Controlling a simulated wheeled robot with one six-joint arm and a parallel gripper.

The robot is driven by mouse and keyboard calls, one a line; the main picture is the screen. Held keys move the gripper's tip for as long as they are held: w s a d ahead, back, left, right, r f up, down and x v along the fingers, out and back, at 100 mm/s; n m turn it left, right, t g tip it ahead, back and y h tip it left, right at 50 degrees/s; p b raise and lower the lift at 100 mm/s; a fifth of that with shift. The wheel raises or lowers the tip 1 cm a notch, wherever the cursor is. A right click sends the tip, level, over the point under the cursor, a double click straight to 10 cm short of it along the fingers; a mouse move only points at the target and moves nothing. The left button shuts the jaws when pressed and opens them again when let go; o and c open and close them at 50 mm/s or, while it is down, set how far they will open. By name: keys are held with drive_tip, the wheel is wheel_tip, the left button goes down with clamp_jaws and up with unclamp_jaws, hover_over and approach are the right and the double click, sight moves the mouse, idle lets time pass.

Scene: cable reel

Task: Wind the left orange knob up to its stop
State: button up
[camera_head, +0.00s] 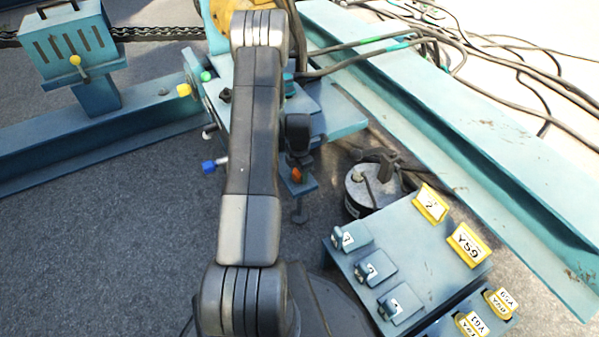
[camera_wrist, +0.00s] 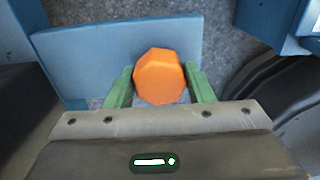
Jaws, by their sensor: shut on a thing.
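The orange knob (camera_wrist: 160,76) is faceted and sits in the middle of the wrist view, in front of a blue plate. My gripper (camera_wrist: 158,70) has a green finger on each side of it and is shut on it. The knob's underside and shaft are hidden. In the head view my dark arm hides much of the work area, and I cannot make out the fingers clearly. A small orange part (camera_head: 297,175) shows on a blue bracket right of the arm; I cannot tell if it is the same knob.
A blue knob (camera_head: 208,166) and a yellow knob (camera_head: 184,90) stick out left of my arm. A blue box with label plates (camera_head: 410,250) and a round metal canister (camera_head: 372,190) stand at right. Loose cables (camera_head: 500,60) lie at upper right. Grey floor is clear at lower left.

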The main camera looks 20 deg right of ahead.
drive_tip(key=o, duration=0.9)
wheel_tip(320, 180, up, 14)
drive_tip(key=p, duration=0.4)
drive_tip(key=shift+f, duration=0.1)
wheel_tip(320, 180, down, 14)
drive_tip(key=b, duration=0.4)
